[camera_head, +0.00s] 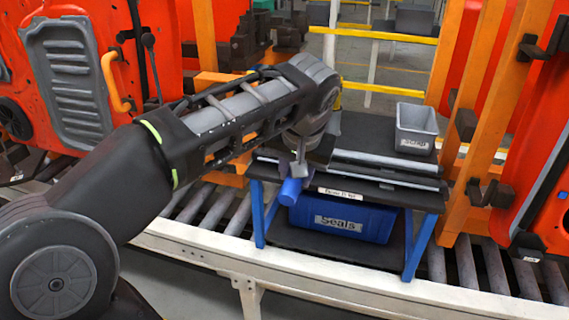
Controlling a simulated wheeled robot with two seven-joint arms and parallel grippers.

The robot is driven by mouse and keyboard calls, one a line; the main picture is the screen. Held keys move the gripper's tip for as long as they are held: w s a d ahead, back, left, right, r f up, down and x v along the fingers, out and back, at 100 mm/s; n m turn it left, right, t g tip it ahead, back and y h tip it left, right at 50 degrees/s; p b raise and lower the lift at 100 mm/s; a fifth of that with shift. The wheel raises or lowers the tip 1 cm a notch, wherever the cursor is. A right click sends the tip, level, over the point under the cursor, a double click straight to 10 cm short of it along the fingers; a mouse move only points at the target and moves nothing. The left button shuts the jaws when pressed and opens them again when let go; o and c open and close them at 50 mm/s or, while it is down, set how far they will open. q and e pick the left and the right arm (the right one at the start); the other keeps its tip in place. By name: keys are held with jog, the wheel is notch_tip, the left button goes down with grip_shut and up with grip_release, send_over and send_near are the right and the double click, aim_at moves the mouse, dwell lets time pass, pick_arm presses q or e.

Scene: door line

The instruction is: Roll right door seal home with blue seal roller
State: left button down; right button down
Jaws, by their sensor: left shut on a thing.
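My left arm reaches in from the left, and its gripper (299,169) is shut on the blue seal roller (290,192). The roller hangs below the fingers, in front of the left end of the small black-topped stand. Its handle is mostly hidden by the gripper. The right door (553,170) is an orange-red panel upright at the right edge, well apart from the roller and only partly in view. I cannot make out its seal clearly. My right gripper is out of view.
The blue-legged stand (423,245) carries long grey strips (385,164) and a grey bin (416,121). A blue "Seals" crate (340,222) sits on its lower shelf. A roller conveyor (330,290) runs underneath. Orange posts (487,110) stand beside the right door; another red door (60,60) is at left.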

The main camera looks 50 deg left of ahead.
pick_arm(q)
jog(key=w+d+f+m+h, duration=0.1)
jog(key=w+d+f+m, duration=0.1)
jog(key=w+d+f, duration=0.5)
jog(key=w+d+f+m+t, duration=0.1)
jog(key=w+d+f+m, duration=0.2)
jog(key=w+d+f, duration=0.4)
jog(key=d+f, duration=0.3)
jog(key=d, duration=0.3)
jog(key=shift+d+f+h, duration=0.2)
jog(key=shift+f+h, duration=0.15)
jog(key=shift+h, duration=0.05)
